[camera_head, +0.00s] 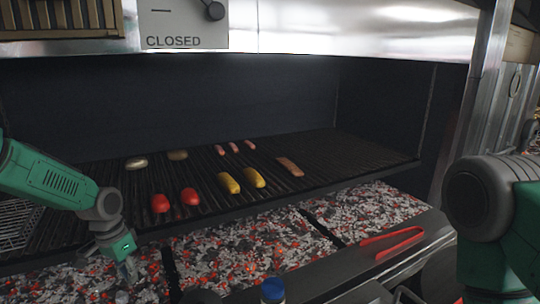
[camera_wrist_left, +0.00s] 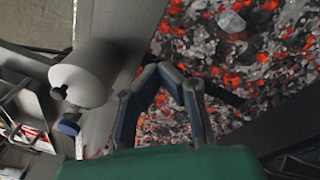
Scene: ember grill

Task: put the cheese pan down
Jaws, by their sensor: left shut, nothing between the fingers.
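I cannot make out a cheese pan in either view. My left gripper (camera_head: 130,272) hangs over the left part of the coal bed (camera_head: 250,253), in front of the grill grate. In the left wrist view, its two fingers (camera_wrist_left: 170,72) come together at the tips with nothing between them, and glowing coals show behind them. My right arm stands at the right edge of the head view, and its gripper cannot be seen.
The grate (camera_head: 330,160) holds red peppers (camera_head: 175,201), yellow pieces (camera_head: 241,180) and sausages (camera_head: 290,166). Red tongs (camera_head: 392,242) lie on the front ledge at right. A blue-capped bottle (camera_head: 272,291) stands at the bottom edge. A CLOSED sign (camera_head: 180,25) hangs above.

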